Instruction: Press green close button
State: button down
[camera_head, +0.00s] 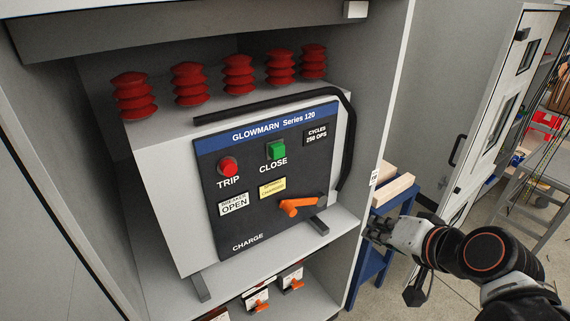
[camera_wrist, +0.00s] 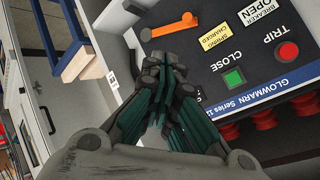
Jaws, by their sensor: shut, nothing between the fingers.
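My gripper (camera_head: 372,232) is outside the cabinet opening, to the right of and below the panel, apart from the button. In the wrist view, my gripper (camera_wrist: 160,72) has its fingers together with nothing between them.
An orange charge handle (camera_head: 298,205) sticks out low on the panel. A black curved bar (camera_head: 349,140) runs along the breaker's top and right. The cabinet's right wall edge (camera_head: 384,140) stands between breaker and gripper. A blue workbench (camera_head: 372,262) is behind my gripper.

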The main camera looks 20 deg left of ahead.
jog(key=w+a+r+m+t+y, duration=0.1)
jog(key=w+a+m+y, duration=0.1)
jog(key=a, duration=0.4)
jog(key=w+a+r+m+t+y, duration=0.1)
jog(key=w+a+m+t+y, duration=0.1)
jog(key=w+a+m+y, duration=0.1)
jog(key=shift+a+m+y+b, duration=0.35)
jog(key=shift+a+m+y, duration=0.25)
jog(key=shift+a+y, duration=0.7)
jog(key=shift+a, duration=0.2)
jog(key=b, duration=0.2)
send_near(277, 151)
jog(key=w+a+f, duration=0.2)
jog(key=w+a, duration=0.2)
jog(key=shift+w+a+f, duration=0.15)
jog(key=shift+w+a, duration=0.2)
jog(key=shift+a, duration=0.15)
